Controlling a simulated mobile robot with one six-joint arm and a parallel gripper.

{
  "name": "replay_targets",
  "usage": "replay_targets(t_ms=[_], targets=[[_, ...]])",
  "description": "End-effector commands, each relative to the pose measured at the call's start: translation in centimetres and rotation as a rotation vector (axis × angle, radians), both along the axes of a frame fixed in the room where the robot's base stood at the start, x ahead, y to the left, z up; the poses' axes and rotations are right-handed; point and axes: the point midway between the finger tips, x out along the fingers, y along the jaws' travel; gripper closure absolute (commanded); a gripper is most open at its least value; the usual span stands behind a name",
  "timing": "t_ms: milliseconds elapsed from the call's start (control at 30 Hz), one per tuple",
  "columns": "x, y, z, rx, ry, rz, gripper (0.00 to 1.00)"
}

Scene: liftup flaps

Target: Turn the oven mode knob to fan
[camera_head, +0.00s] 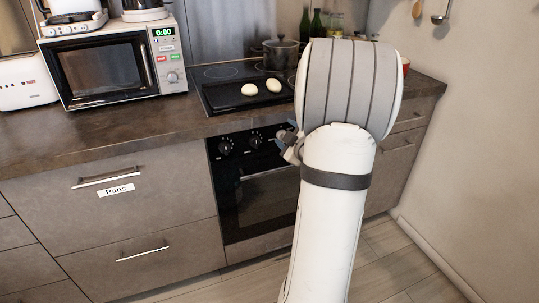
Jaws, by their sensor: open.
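The black oven (262,205) is built into the counter front, its door shut. Two dark knobs with white markings show on its panel: a left knob (225,147) and a second knob (255,140). The right part of the panel is hidden behind my gripper and arm. Which knob sets the mode, and where it points, is too small to tell. My gripper (288,146) is open in front of the panel's right part, mostly hidden by my arm. I cannot tell whether it touches a knob.
A black tray (243,92) with two pale rolls lies on the cooktop (215,73) above the oven. A microwave (110,68) stands to the left. The oven door handle (268,173) sticks out below the knobs. Drawers (110,205) flank the oven; the floor in front is clear.

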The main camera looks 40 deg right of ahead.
Motion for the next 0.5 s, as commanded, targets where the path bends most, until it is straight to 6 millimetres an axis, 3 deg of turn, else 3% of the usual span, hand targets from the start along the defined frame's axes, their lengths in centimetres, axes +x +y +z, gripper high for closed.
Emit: replay_targets(t_ms=[33, 133, 333, 500], targets=[[-0.5, -1.2, -3.2, -0.018, -0.030, 0.018, 0.45], [-1.2, -2.3, -5.1, -0.055, -0.088, 0.060, 0.45], [-1.8, -3.2, -6.4, -0.088, -0.148, 0.100, 0.45], [0.1, -3.3, -6.2, -0.091, -0.156, 0.107, 0.45]])
